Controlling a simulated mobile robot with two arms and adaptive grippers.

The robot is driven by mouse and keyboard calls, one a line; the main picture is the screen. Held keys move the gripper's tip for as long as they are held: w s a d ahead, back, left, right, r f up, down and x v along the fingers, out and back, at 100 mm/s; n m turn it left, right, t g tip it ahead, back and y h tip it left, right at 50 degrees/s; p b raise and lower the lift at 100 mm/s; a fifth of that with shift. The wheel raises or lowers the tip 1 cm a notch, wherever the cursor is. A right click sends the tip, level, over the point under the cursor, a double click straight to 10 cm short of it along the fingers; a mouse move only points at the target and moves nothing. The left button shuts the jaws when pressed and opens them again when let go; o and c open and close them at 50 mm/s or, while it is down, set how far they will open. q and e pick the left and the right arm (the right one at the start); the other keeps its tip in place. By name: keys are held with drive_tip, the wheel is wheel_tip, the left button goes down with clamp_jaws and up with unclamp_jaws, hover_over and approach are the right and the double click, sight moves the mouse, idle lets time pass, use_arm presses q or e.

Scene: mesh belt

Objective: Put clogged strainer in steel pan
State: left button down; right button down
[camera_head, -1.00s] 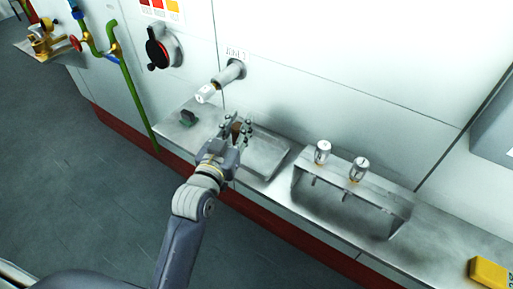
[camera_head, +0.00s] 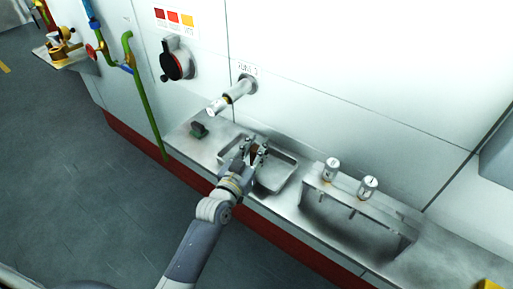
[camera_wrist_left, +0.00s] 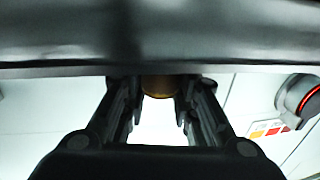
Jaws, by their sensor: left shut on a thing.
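My left gripper (camera_head: 254,152) is shut on a small brown thing (camera_head: 253,156), which I take to be the clogged strainer. Its fingers hide most of it. In the left wrist view a gold-brown part (camera_wrist_left: 158,86) shows between the fingertips. The steel pan (camera_head: 288,177) is a shallow rectangular tray on the steel ledge. The gripper is over the pan's left part; I cannot tell whether the held thing touches the pan floor. My right gripper is not in view.
A steel rack (camera_head: 349,203) with two silver capped cylinders (camera_head: 331,168) stands right of the pan. A short pipe (camera_head: 233,95) juts from the wall behind. A small dark green thing (camera_head: 199,130) lies left on the ledge (camera_head: 185,143). A yellow thing (camera_head: 489,284) is at the lower right.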

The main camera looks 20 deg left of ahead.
use_arm(q)
drive_tip(key=shift+f, duration=0.15)
drive_tip(key=c, duration=1.3)
unclamp_jaws()
drive_tip(key=shift+r, duration=0.2)
drive_tip(key=shift+s+f, duration=0.1)
drive_tip(key=shift+s, duration=0.2)
drive_tip(key=s+a+b, duration=0.1)
drive_tip(key=s, duration=1)
drive_tip(key=shift+s+a, duration=0.2)
drive_tip(key=shift+a, duration=0.2)
